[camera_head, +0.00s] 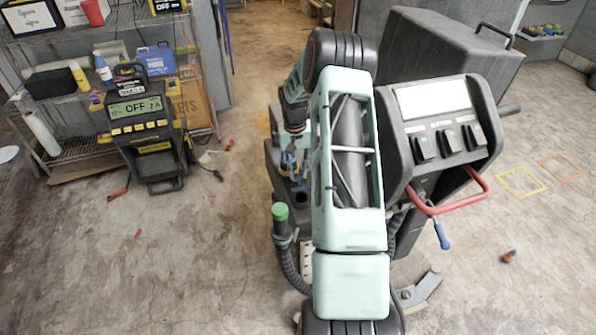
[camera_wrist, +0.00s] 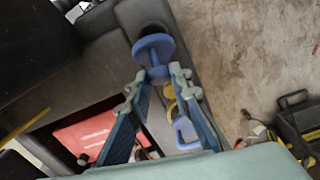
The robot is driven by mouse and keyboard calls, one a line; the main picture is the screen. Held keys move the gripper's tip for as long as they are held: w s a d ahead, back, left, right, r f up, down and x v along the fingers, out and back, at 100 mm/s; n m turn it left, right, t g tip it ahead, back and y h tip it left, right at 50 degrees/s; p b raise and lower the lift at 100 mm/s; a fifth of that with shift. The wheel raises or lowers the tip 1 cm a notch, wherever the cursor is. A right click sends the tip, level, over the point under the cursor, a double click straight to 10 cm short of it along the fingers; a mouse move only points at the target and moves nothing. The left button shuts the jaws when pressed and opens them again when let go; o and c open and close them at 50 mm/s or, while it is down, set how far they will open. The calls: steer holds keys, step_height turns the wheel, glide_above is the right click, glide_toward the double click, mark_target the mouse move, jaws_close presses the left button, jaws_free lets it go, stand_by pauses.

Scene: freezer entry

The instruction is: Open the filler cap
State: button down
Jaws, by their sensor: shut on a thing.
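My gripper (camera_wrist: 162,82) points down over the grey body of the floor machine (camera_wrist: 110,65). Its blue fingers close on the narrow stem of a blue round cap (camera_wrist: 152,48). A dark round opening (camera_wrist: 152,27) shows just past the cap's disc in the wrist view; the disc overlaps its edge. The cap seems lifted or tilted, but I cannot tell whether it still touches the machine. In the head view, my gripper (camera_head: 290,163) is partly hidden by my arm, and a dark round hole (camera_head: 301,198) shows below it.
A second blue handle (camera_wrist: 185,130) with a yellow part sits close by my fingers. A green-topped hose (camera_head: 280,212) stands at the machine's left. The red handle (camera_head: 455,205) is at its right.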

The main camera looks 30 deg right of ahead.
steer(key=shift+w+r, duration=0.1)
steer(key=shift+w, duration=0.5)
steer(key=shift+w+d+f+b, duration=0.15)
steer(key=shift+w+f+b, duration=0.05)
steer(key=shift+w+b, duration=0.35)
steer(key=shift+w+d+f+b, duration=0.15)
steer(key=shift+w+b, duration=0.25)
steer(key=shift+w, duration=0.2)
steer(key=shift+w+d+f+b, duration=0.1)
steer(key=shift+w+f+b, duration=0.2)
steer(key=shift+w, duration=0.25)
steer(key=shift+w+d+f+b, duration=0.1)
steer(key=shift+w+f+b, duration=0.1)
steer(key=shift+w+b, duration=0.25)
steer(key=shift+w, duration=0.1)
steer(key=shift+a, duration=0.1)
steer(key=c, duration=1.8)
jaws_free()
steer(key=shift+f, duration=0.15)
steer(key=shift+o, duration=0.2)
